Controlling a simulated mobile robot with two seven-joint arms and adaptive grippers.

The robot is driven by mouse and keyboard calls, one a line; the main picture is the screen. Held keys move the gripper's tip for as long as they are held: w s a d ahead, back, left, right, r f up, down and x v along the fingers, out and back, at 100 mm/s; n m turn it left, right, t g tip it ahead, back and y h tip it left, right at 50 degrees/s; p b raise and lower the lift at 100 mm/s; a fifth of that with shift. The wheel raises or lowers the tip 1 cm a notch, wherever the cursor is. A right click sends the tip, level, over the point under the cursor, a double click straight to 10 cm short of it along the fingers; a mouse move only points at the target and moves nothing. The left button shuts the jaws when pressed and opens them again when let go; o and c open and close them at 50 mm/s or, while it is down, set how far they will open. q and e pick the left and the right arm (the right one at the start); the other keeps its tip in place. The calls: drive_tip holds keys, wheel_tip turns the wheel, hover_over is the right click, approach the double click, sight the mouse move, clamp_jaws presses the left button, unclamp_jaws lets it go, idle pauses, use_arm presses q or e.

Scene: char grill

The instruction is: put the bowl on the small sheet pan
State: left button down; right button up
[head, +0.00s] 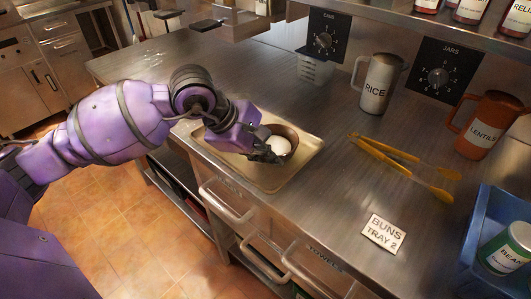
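The bowl (293,151) is brown and dark-rimmed, with a rounded white item (278,146) inside it. It appears upright within the outline of the small sheet pan (284,178), a shallow tan metal tray at the counter's front edge. I cannot tell whether the bowl rests on the pan or is slightly above it. My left gripper (265,152) comes in from the left, with its dark fingers at the bowl's near left side. The fingers overlap the bowl's rim in view, and their grip on it is unclear. My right gripper is not in view.
Yellow tongs (405,168) and a "BUNS TRAY 2" card (383,234) lie right of the pan. A rice pitcher (378,84), lentil pitcher (487,125) and clear container (315,70) stand behind. A blue crate (490,235) is at right. The steel counter (325,215) has free room between.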

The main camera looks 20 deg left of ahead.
use_arm(q)
drive_tip(key=shift+f, duration=0.25)
drive_tip(key=c, duration=2)
unclamp_jaws()
drive_tip(key=shift+r, duration=0.1)
drive_tip(key=shift+r, duration=0.35)
drive_tip(key=v, duration=1.1)
drive_tip(key=shift+s+a+r, duration=0.15)
drive_tip(key=shift+s+r, duration=0.05)
drive_tip(key=shift+r, duration=0.05)
